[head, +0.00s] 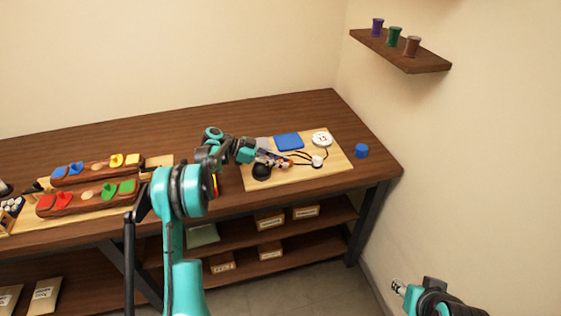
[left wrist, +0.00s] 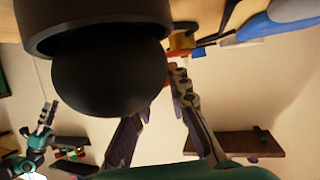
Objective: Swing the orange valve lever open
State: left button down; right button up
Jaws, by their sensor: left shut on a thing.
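A small orange part (left wrist: 182,41), which looks like the valve lever, shows just beyond my left fingertips in the left wrist view. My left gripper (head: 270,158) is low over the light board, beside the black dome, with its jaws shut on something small. The black dome (head: 261,172) also fills the upper left of the left wrist view (left wrist: 105,75) and hides part of one finger. What exactly lies between the fingertips is hard to make out. My right gripper (head: 398,287) is at the lower right of the head view, away from the table.
The light board (head: 325,176) also bears a blue pad (head: 288,142), a white round dial (head: 321,139) and dark tubing. A blue cylinder (head: 361,150) stands to its right. Two wooden trays with coloured pieces lie at the left. The table's back is clear.

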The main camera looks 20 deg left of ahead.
pick_arm(q)
jog(key=c, duration=1.5)
grip_release()
jog(key=shift+o, duration=0.2)
jog(key=shift+a, duration=0.1)
jog(key=v, duration=1.1)
jog(key=shift+s+a+r, duration=0.1)
jog(key=shift+a+r, duration=0.05)
jog(key=shift+a, duration=0.25)
